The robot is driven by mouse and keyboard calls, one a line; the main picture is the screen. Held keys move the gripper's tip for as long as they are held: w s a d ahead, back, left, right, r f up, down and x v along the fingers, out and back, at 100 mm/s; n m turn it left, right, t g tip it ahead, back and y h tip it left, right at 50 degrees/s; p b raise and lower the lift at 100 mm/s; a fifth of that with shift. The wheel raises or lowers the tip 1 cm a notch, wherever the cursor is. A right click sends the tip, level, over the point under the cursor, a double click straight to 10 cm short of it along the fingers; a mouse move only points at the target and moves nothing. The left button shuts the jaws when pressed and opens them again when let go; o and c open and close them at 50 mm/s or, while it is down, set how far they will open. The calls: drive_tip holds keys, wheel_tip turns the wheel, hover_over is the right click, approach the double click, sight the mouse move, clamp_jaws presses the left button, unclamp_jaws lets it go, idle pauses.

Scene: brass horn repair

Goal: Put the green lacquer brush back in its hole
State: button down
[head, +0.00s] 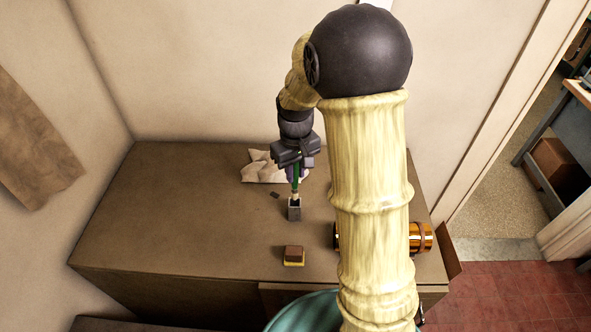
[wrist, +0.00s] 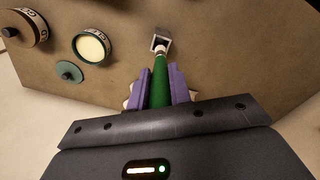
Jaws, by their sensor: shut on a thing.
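The green lacquer brush (head: 296,184) is held by my gripper (head: 295,172) above the work top. In the wrist view the green handle (wrist: 160,82) lies between the two purple fingers of my gripper (wrist: 161,88), which are shut on it. The brush's pale end points to a small grey block holder (head: 294,213) with a square hole, also seen in the wrist view as a grey holder (wrist: 162,33). In both views the brush end is at the holder's mouth; I cannot tell whether it is inside the hole.
A brown and yellow block (head: 293,255) stands in front of the holder. A crumpled cloth (head: 260,168) lies behind my gripper. A shiny brass cylinder (head: 426,237) lies to the right, partly behind my arm. Round tins (wrist: 91,46) show in the wrist view. The left of the work top (head: 170,215) is clear.

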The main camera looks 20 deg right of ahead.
sight(295, 193)
drive_tip(key=shift+f+b, duration=2.95)
drive_tip(key=shift+f, duration=1.25)
drive_tip(key=c, duration=1.2)
unclamp_jaws()
wheel_tip(295, 193, up, 17)
drive_tip(key=b, duration=0.2)
drive_tip(key=shift+r+b, duration=0.2)
drive_tip(key=shift+b, duration=0.2)
drive_tip(key=shift+f, duration=0.1)
